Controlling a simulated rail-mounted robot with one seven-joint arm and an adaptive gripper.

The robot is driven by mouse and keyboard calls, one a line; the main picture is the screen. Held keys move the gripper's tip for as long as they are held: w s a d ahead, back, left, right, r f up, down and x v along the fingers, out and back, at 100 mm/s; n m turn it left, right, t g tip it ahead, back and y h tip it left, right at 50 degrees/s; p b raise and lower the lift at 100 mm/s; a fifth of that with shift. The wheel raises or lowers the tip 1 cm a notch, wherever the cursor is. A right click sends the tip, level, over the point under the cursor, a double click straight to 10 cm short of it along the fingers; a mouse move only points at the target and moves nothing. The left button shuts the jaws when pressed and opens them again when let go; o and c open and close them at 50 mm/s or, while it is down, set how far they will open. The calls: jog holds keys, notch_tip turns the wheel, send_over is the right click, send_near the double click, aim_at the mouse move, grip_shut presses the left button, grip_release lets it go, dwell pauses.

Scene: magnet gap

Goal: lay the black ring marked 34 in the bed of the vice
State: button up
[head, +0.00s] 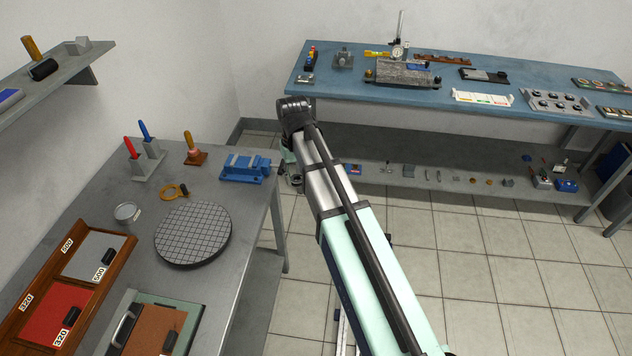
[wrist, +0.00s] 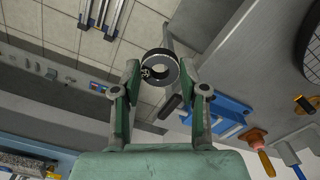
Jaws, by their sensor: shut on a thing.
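The black ring (wrist: 174,70) is between the fingertips of my gripper (wrist: 161,73) in the wrist view. My gripper is shut on it from both sides. The blue vice (head: 245,168) stands at the right edge of the grey bench in the head view. It also shows in the wrist view (wrist: 228,117), beyond and to the right of my gripper. In the head view my gripper (head: 288,164) is just right of the vice, past the bench edge, mostly hidden behind my arm.
A blue-topped bench (head: 350,88) with several instruments is at the back. Tiled floor lies between.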

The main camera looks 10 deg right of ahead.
aim_at(244, 162)
jog(key=w+a+n, duration=0.1)
jog(key=w+a, duration=0.4)
jog(key=w+a+r+n+p, duration=0.1)
jog(key=w+a+n, duration=0.1)
jog(key=w+a, duration=0.3)
jog(key=w+a+r+n+p, duration=0.1)
jog(key=w+a+n, duration=0.1)
jog(key=w+a, duration=0.3)
jog(key=shift+w+a+r, duration=0.2)
jog(key=shift+w+a, duration=0.15)
jog(key=shift+w, duration=0.05)
jog(key=shift+w+a+n, duration=0.2)
jog(key=shift+w+n, duration=0.1)
jog(key=shift+n, duration=0.1)
jog(key=shift+s+d, duration=0.1)
jog(key=shift+f+b, duration=0.95)
jog(key=shift+f, duration=1.9)
jog(key=o, duration=1.1)
